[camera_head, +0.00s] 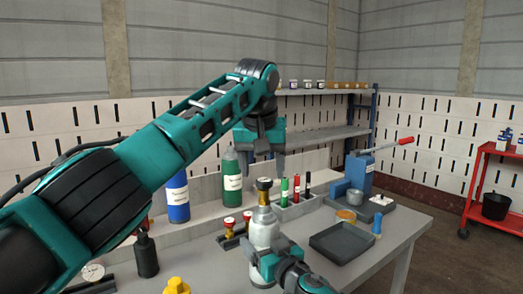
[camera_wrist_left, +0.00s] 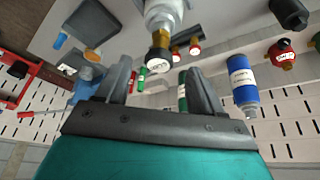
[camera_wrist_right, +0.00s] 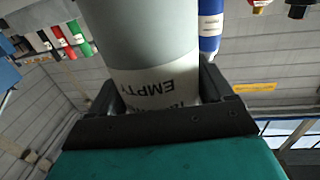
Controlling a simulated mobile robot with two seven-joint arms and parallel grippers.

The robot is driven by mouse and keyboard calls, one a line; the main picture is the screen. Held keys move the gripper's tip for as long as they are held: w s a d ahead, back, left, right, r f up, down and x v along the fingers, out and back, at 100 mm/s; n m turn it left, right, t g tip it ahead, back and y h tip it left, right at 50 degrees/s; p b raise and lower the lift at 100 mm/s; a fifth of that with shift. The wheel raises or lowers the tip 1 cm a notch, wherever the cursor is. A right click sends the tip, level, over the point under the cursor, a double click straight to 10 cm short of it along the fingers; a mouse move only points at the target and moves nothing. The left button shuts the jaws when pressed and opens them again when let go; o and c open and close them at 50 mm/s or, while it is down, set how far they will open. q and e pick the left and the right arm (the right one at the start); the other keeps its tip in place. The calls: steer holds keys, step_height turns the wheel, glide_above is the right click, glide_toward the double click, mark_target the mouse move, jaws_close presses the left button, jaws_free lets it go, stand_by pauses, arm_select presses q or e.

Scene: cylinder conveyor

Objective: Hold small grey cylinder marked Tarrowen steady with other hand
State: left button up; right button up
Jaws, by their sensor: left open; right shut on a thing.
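The small grey cylinder (camera_head: 263,232) stands near the middle of the bench with a brass valve and dark cap (camera_head: 264,184) on top. My right gripper (camera_head: 264,263) is shut around its lower body. In the right wrist view the cylinder (camera_wrist_right: 150,40) fills the space between the fingers; its white label reads EMPTY upside down, with a partly hidden second line. My left gripper (camera_head: 265,164) is open and empty above the valve, fingers pointing down. In the left wrist view the valve cap (camera_wrist_left: 158,58) lies just beyond the fingertips, not between them.
A green cylinder (camera_head: 231,175) and a blue cylinder (camera_head: 177,196) stand behind left. Red-capped valves (camera_head: 230,226) sit close left. Small green, red and black cylinders (camera_head: 296,190) are behind right. A grey tray (camera_head: 343,243) and blue lever device (camera_head: 360,172) are at right.

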mark_target(264, 181)
arm_select(q)
steer(key=x, duration=0.6)
steer(key=shift+w+f, duration=0.1)
steer(key=shift+f, duration=0.25)
steer(key=shift+c, duration=0.5)
stand_by(0.9)
stand_by(0.6)
stand_by(1.0)
stand_by(0.6)
jaws_close()
jaws_free()
stand_by(0.3)
